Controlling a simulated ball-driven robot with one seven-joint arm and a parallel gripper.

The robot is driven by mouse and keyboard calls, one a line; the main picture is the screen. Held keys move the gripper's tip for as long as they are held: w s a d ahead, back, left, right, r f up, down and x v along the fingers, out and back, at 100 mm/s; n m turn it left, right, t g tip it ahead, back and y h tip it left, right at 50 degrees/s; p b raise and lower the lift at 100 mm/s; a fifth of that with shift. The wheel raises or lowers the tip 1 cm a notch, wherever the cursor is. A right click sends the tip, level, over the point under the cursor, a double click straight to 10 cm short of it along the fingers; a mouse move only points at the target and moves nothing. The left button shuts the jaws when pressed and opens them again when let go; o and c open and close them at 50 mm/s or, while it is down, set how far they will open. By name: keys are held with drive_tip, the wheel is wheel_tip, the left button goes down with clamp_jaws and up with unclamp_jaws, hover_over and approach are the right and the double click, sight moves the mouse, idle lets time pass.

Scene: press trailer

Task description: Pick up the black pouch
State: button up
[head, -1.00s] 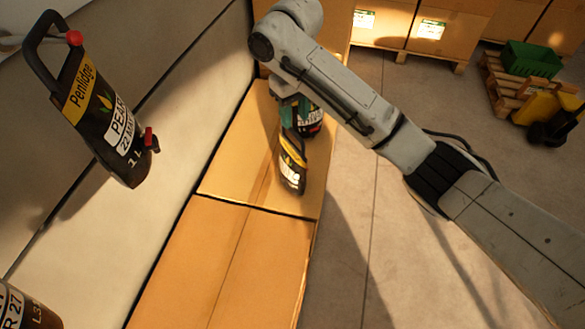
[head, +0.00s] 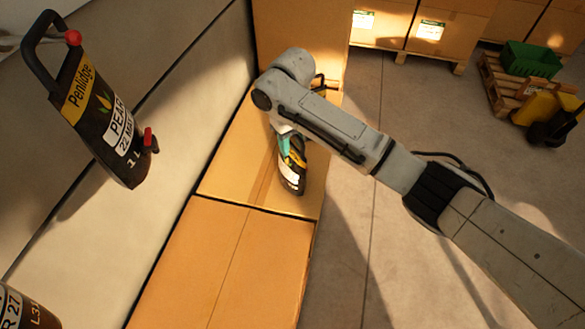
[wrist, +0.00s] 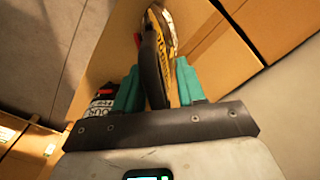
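A black pouch (head: 292,178) with a yellow band and a white label rests on the cardboard box beneath my arm. In the wrist view the black pouch (wrist: 158,55) extends between and beyond the two teal fingers of my gripper (wrist: 157,82). The fingers are apart, one on each side of its black handle, and I see no firm closure on it. In the head view my gripper (head: 284,146) is mostly hidden by my arm. A similar black pouch (head: 112,125), with a handle and red caps, is close at the upper left.
Another labelled dark item (wrist: 102,105) sits beside the left finger in the wrist view. Cardboard boxes (head: 225,265) run along a pale wall (head: 110,245). A dark labelled item (head: 22,308) shows at lower left. A green crate (head: 530,63) on a pallet stands at the far right.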

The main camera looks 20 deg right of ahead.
drive_tip(key=shift+c, duration=0.2)
clamp_jaws()
idle(1.0)
drive_tip(key=shift+w+r, duration=0.1)
drive_tip(key=shift+r, duration=0.05)
